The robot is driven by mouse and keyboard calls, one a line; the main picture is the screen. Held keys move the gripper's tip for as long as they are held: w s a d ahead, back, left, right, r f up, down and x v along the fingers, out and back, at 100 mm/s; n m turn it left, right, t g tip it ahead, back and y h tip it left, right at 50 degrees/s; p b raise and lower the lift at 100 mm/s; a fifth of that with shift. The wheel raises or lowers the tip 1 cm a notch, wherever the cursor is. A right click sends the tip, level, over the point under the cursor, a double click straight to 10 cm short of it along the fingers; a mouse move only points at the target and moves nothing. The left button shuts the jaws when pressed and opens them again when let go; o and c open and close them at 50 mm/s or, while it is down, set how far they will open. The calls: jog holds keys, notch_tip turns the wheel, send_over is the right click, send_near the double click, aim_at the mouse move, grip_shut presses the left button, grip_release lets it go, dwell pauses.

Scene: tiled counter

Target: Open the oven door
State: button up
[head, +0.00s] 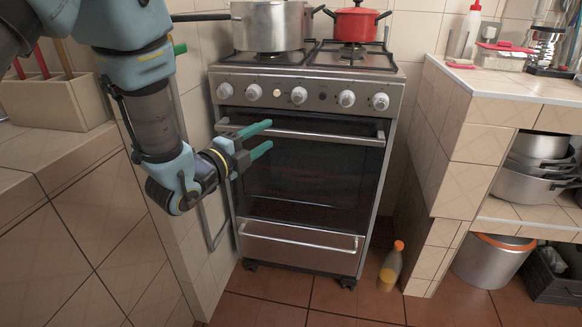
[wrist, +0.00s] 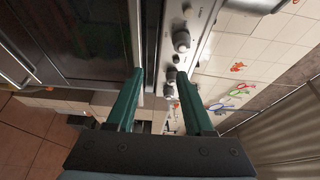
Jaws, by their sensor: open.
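The oven (head: 300,180) is a steel stove with a dark glass door (head: 310,172), which looks shut. The door's handle (head: 340,137) is a horizontal metal bar along its top, below a row of knobs. My gripper (head: 268,136) is open and empty at the left half of the door, its green fingers pointing right. In the head view one finger shows above the handle's line and one below it. In the wrist view my gripper (wrist: 160,75) has a metal strip by the door's edge between its fingers. I cannot tell whether either finger touches the handle.
A steel pot (head: 268,27) and a red pot (head: 355,24) stand on the hob. A drawer with a bar handle (head: 300,241) is below the door. A bottle (head: 390,268) stands on the floor at the right. Tiled counters flank the oven; the floor in front is clear.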

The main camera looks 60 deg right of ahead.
jog(key=b, duration=0.3)
send_near(293, 136)
jog(key=a, duration=0.2)
jog(key=d, duration=0.7)
jog(key=d+p, duration=0.1)
jog(key=d, duration=0.2)
jog(key=shift+s+d, duration=0.35)
grip_shut()
dwell(0.6)
